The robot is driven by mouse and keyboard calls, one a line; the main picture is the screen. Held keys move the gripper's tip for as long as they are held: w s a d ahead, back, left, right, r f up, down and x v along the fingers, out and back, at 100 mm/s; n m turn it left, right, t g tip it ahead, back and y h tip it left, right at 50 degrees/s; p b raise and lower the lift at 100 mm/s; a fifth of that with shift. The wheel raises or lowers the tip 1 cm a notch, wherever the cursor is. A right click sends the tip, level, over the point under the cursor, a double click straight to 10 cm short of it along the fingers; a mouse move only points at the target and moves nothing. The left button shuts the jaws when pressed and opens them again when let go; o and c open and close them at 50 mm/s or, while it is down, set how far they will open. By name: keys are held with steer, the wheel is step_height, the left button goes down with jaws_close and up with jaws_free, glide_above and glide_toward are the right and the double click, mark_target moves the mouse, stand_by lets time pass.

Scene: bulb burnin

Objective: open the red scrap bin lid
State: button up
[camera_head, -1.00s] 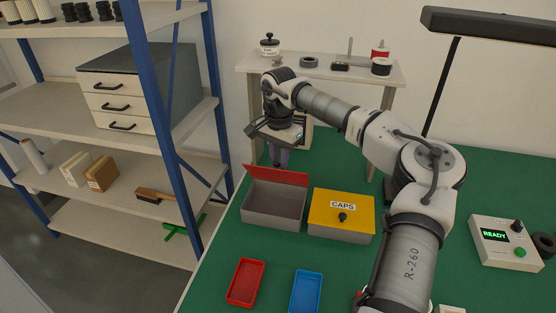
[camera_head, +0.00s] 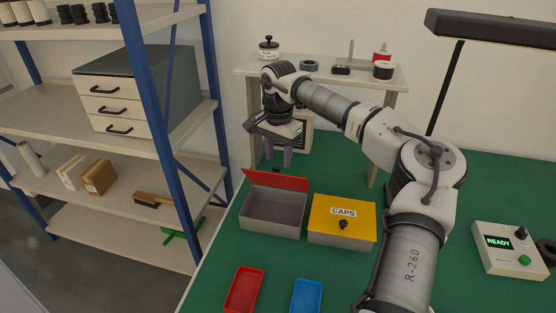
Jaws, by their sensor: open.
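The scrap bin (camera_head: 272,222) is a grey open-topped box on the green table, left of the yellow CAPS box. Its red lid (camera_head: 275,180) stands raised along the back edge, tilted backward, and the empty-looking inside shows. A small dark knob (camera_head: 277,170) shows just behind the lid's top edge. My gripper (camera_head: 278,158) points down above and behind the lid, with its two fingers apart. It appears clear of the lid and holds nothing that I can see.
The CAPS box (camera_head: 359,216) with a shut yellow lid stands right of the bin. A red tray (camera_head: 243,289) and a blue tray (camera_head: 307,297) lie in front. A READY device (camera_head: 508,250) sits at the right. A blue-posted shelf (camera_head: 160,110) stands at the left.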

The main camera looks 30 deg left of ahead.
step_height(320, 180, up, 12)
steer(key=b, duration=0.1)
steer(key=shift+f, duration=0.1)
